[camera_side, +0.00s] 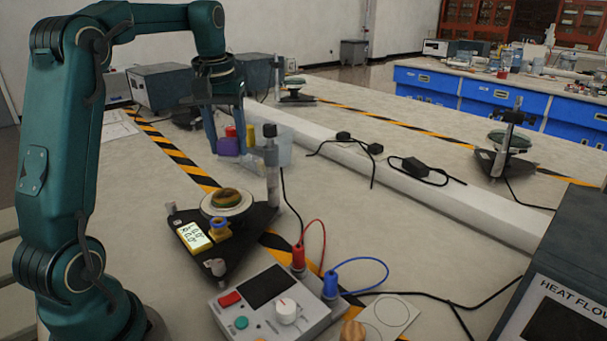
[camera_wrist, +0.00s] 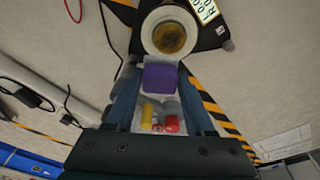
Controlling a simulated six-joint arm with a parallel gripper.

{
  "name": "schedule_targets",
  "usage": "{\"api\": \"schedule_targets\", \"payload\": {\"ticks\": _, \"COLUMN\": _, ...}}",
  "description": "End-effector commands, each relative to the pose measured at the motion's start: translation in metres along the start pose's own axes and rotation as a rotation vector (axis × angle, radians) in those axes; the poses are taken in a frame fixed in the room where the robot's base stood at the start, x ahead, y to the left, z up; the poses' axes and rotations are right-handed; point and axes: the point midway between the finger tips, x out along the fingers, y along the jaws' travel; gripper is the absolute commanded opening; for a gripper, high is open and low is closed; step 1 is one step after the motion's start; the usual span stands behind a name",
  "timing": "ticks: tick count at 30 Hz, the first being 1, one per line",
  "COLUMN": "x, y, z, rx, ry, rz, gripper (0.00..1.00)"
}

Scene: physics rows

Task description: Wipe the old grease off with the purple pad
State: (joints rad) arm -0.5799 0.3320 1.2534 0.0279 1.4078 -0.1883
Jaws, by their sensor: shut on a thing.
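My gripper (camera_side: 228,143) points down and is shut on the purple pad (camera_side: 229,147), which sits between its fingertips in the wrist view (camera_wrist: 161,78). The pad is held in the air, apart from the round plate. The pale round plate (camera_side: 208,210) stands on a black three-cornered base. A brownish, greenish greasy-looking disc (camera_side: 227,196) is on its top, and it shows as a brown-gold round in the wrist view (camera_wrist: 169,38).
A clear bin (camera_side: 284,150) with red and yellow items (camera_wrist: 160,124) is close to my gripper. An upright post (camera_side: 271,170) rises from the base (camera_side: 235,250). A control box (camera_side: 270,305) with red and blue leads stands in front. A white beam (camera_side: 400,175) crosses the table.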

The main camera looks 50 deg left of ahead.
Motion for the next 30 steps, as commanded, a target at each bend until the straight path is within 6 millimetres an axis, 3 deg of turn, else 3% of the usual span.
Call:
{"api": "schedule_targets", "payload": {"ticks": 3, "x": -0.003, "y": -0.024, "z": -0.008, "rx": -0.077, "ry": -0.001, "rz": -0.012, "gripper": 0.09}}
{"api": "schedule_targets", "payload": {"ticks": 7, "x": -0.003, "y": -0.035, "z": -0.01, "rx": -0.111, "ry": -0.002, "rz": -0.017, "gripper": 0.09}}
{"api": "schedule_targets", "payload": {"ticks": 14, "x": 0.007, "y": -0.037, "z": -0.009, "rx": -0.116, "ry": -0.004, "rz": -0.018, "gripper": 0.09}}
{"api": "schedule_targets", "payload": {"ticks": 30, "x": 0.055, "y": -0.036, "z": -0.001, "rx": -0.114, "ry": -0.005, "rz": -0.018, "gripper": 0.09}}
